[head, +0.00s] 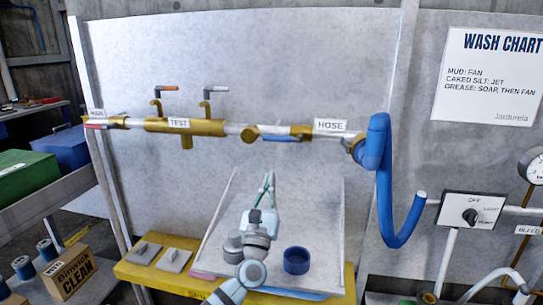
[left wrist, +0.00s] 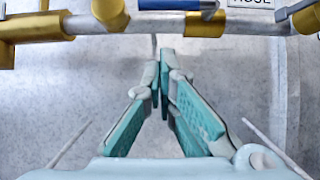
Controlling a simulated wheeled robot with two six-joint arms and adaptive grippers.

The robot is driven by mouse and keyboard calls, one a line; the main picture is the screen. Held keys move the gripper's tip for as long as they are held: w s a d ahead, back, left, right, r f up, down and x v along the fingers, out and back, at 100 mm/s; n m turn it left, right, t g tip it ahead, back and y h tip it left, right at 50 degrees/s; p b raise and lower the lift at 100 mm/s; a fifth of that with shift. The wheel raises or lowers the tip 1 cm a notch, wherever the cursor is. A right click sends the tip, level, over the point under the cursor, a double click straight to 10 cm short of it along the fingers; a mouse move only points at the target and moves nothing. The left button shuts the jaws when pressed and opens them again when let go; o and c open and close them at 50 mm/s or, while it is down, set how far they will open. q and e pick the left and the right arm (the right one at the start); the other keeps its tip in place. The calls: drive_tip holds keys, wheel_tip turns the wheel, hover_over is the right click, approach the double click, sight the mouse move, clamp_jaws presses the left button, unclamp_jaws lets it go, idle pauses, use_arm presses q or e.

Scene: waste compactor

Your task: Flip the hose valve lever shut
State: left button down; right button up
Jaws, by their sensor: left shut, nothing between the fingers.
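The hose valve lever (head: 282,139) is a blue handle lying along the pipe, just left of the HOSE label (head: 330,125). In the left wrist view the blue lever (left wrist: 175,4) shows at the top edge, partly cut off. A brass valve body (head: 301,131) is at its right end. My left gripper (head: 266,183) is below the lever and apart from it, pointing up toward the pipe. Its teal fingers (left wrist: 160,78) are closed together with nothing between them. My right gripper is not in view.
A blue hose (head: 385,190) hangs from the pipe's right end. Below stands a yellow-edged bench (head: 180,285) with a dark blue cup (head: 296,260). A selector box (head: 472,210) is at right.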

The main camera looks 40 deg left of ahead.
sight(282, 137)
use_arm(q)
drive_tip(key=w+a+r+p, duration=0.1)
drive_tip(key=w+r+p, duration=0.1)
drive_tip(key=r, duration=0.4)
drive_tip(key=shift+w+a, duration=0.4)
drive_tip(key=shift+w, duration=0.2)
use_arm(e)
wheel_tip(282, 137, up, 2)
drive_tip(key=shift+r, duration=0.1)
use_arm(q)
drive_tip(key=shift+f, duration=0.1)
